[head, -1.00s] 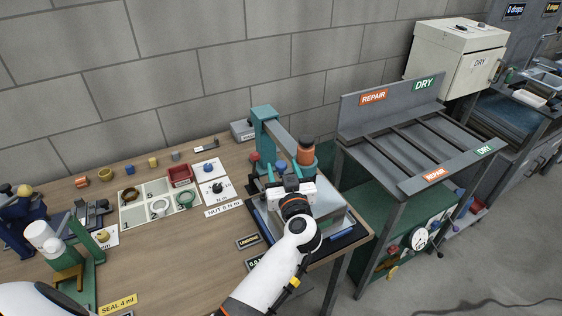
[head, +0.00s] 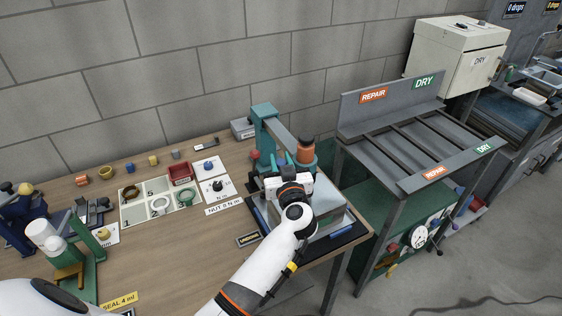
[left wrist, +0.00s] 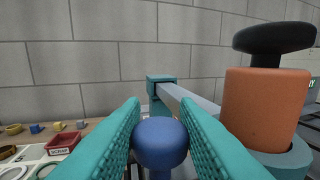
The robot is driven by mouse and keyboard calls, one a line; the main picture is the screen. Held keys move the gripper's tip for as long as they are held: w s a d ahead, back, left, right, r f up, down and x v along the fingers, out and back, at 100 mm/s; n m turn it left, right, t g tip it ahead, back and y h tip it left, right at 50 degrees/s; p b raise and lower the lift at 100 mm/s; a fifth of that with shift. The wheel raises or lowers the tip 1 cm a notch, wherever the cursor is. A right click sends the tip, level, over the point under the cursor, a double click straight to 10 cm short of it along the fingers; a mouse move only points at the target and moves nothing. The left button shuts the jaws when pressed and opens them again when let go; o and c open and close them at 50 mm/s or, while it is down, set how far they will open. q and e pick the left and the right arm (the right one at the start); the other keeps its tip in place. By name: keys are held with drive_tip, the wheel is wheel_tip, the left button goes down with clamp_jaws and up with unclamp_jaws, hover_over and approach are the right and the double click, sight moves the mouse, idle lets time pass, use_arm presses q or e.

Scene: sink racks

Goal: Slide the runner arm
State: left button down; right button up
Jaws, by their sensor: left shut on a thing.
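The runner arm looks like the grey beam (head: 279,133) that reaches forward from a teal post (head: 264,125) on the bench. An orange cylinder with a black knob (head: 305,152) stands at its near end. In the left wrist view the beam (left wrist: 190,104) runs away behind my fingers, and the orange cylinder (left wrist: 263,108) is at the right. My left gripper (left wrist: 160,128) is shut on a blue knob (left wrist: 160,142), with a finger on each side. In the head view my left gripper (head: 286,161) is beside the orange cylinder, its tips partly hidden by my wrist.
A grey box or tray (head: 329,212) lies under my wrist. To the left are a compartment tray (head: 146,211), a red bin (head: 181,173) and small parts. A grey rack labelled REPAIR and DRY (head: 391,150) stands to the right. The front middle of the bench is clear.

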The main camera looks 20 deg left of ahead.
sight(274, 136)
use_arm(q)
drive_tip(key=shift+w+a+r, duration=0.15)
drive_tip(key=shift+a, duration=0.05)
drive_tip(key=w+a+p, duration=0.4)
drive_tip(key=w+a, duration=0.4)
drive_tip(key=a, duration=0.3)
drive_tip(key=shift+w, duration=0.15)
drive_tip(key=c, duration=1.3)
unclamp_jaws()
drive_tip(key=shift+c, duration=0.2)
drive_tip(key=shift+o, duration=1.2)
drive_tip(key=shift+w, duration=0.15)
